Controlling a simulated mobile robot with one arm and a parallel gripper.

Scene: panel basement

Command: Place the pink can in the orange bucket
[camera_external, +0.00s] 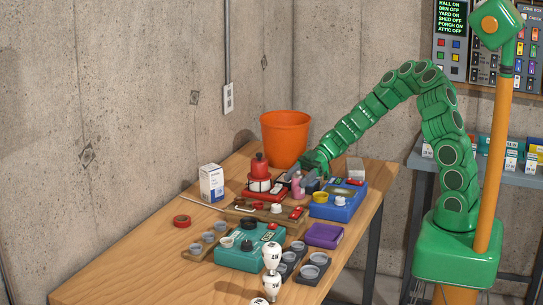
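The small pink can (297,184) stands upright among the items on the wooden table. The orange bucket (285,139) stands upright at the back of the table, behind the can. Its inside is mostly out of sight. My gripper (304,184) is low over the table at the end of the green arm, with its grey fingers right by the can. The view is too small to tell whether the fingers are open around the can or touch it.
A red device (259,182) is left of the can and a blue device (338,202) right of it. The table (150,262) is clear at front left.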

